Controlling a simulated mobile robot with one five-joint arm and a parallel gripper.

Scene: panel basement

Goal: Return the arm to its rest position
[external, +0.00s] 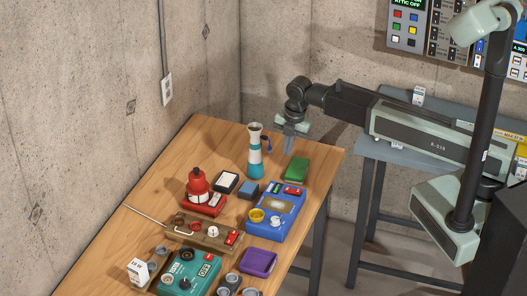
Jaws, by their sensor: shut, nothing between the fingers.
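My arm reaches in from the right in the external view, with its end over the far right part of the wooden table (165,190). My gripper (288,152) points down, shut and empty, above or just behind the table's far edge. A tall white and teal cylinder (254,160) stands to its left, and a green block (297,169) lies just in front of it. I cannot tell the exact gap between the fingertips and these things.
A blue panel box (283,222), a red rounded device (197,183), a purple tray (258,262) and a teal box (186,275) crowd the table. Concrete walls stand behind and left. A grey table (383,150) stands beneath my arm at right, near a wall panel (411,22).

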